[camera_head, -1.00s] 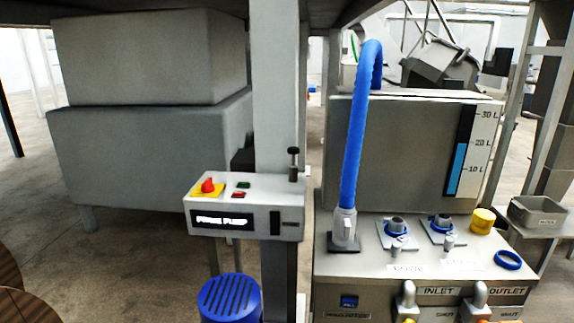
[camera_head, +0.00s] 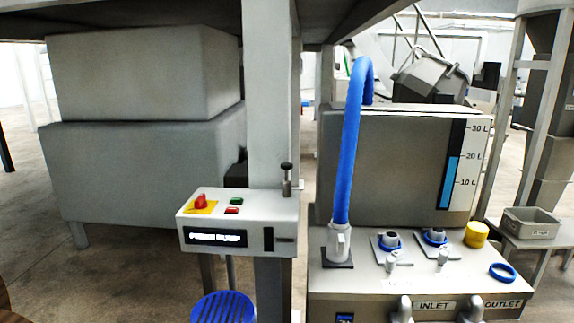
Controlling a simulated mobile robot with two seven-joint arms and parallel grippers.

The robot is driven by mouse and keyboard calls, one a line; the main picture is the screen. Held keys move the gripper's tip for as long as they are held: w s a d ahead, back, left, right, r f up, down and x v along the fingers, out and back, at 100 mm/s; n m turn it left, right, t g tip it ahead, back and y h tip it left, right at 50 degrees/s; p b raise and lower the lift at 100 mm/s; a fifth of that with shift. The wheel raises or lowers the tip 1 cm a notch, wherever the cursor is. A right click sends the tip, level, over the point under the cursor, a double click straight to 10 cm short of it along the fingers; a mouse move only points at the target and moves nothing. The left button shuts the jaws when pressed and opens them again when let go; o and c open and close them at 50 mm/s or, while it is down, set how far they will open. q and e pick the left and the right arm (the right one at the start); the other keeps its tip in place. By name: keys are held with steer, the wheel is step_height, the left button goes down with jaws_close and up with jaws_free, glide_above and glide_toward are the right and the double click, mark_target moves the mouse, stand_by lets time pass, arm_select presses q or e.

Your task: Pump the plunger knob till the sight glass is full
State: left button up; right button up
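The plunger knob (camera_head: 287,166) is a small black cap on a short metal stem at the right end of the grey prime pump box (camera_head: 215,207). A narrow dark upright slot, probably the sight glass (camera_head: 268,239), is on the box's front, right of the "PRIME PUMP" label; I cannot make out any fill in it. A red knob on a yellow plate (camera_head: 200,203), a green button (camera_head: 236,201) and a red button (camera_head: 232,210) are on the box top. Neither of my grippers is in view, and nothing touches the plunger knob.
Right of the pump stands a grey tank (camera_head: 395,165) with a blue level bar near 20 L. A blue hose (camera_head: 348,160) rises before it. Below is a fittings panel with a yellow cap (camera_head: 477,234) and blue ring (camera_head: 502,272). A post (camera_head: 270,90) rises behind the box.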

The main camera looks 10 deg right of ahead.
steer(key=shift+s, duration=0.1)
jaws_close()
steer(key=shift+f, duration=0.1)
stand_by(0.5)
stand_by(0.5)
